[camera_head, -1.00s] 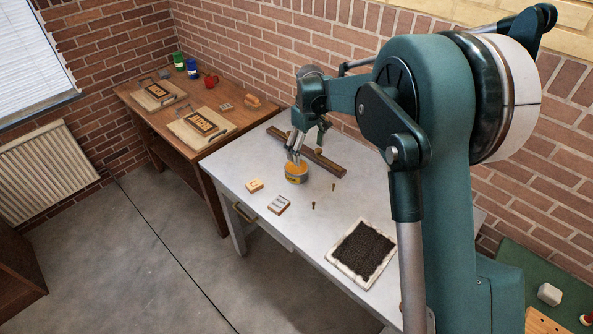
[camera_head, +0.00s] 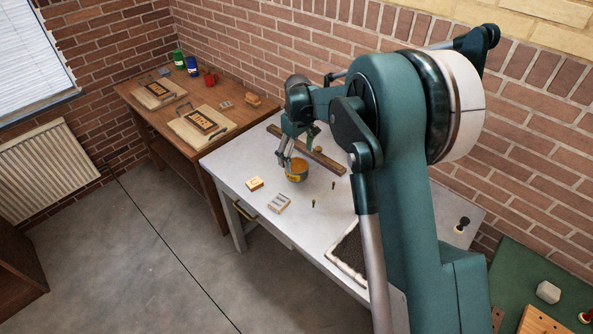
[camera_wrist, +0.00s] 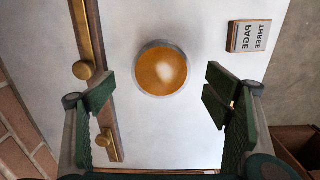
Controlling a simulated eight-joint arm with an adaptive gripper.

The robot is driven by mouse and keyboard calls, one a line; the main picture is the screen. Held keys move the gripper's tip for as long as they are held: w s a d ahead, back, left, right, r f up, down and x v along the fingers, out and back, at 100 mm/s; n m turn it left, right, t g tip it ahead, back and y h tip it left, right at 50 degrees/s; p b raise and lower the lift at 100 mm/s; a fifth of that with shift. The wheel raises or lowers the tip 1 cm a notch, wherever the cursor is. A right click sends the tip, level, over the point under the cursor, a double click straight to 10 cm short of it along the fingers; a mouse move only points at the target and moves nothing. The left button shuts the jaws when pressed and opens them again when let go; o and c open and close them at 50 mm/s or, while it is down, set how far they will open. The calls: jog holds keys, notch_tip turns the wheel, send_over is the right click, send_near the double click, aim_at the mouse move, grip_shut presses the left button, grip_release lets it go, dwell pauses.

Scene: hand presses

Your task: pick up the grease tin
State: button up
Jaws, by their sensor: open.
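The grease tin (camera_head: 297,172) is a short round tin with a yellow label and orange top, upright on the light grey table (camera_head: 232,160). In the wrist view the grease tin (camera_wrist: 161,70) shows from above, with orange grease inside a grey rim. My gripper (camera_head: 284,168) is just left of the tin in the head view. In the wrist view my gripper (camera_wrist: 158,95) is open, its green-padded fingers wide apart, with the tin between and a little beyond their tips.
A wooden bar with brass knobs (camera_wrist: 95,70) lies close to the tin on the left. A lettered block (camera_wrist: 248,37) lies to the right. A brown bench (camera_head: 222,145) stands behind.

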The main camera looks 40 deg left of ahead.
aim_at(297, 165)
jog(key=shift+f, duration=0.2)
jog(key=shift+s+a+f, duration=0.1)
jog(key=shift+f, duration=2.5)
jog(key=c, duration=1.5)
jog(key=shift+r, duration=0.1)
jog(key=shift+r, duration=4.95)
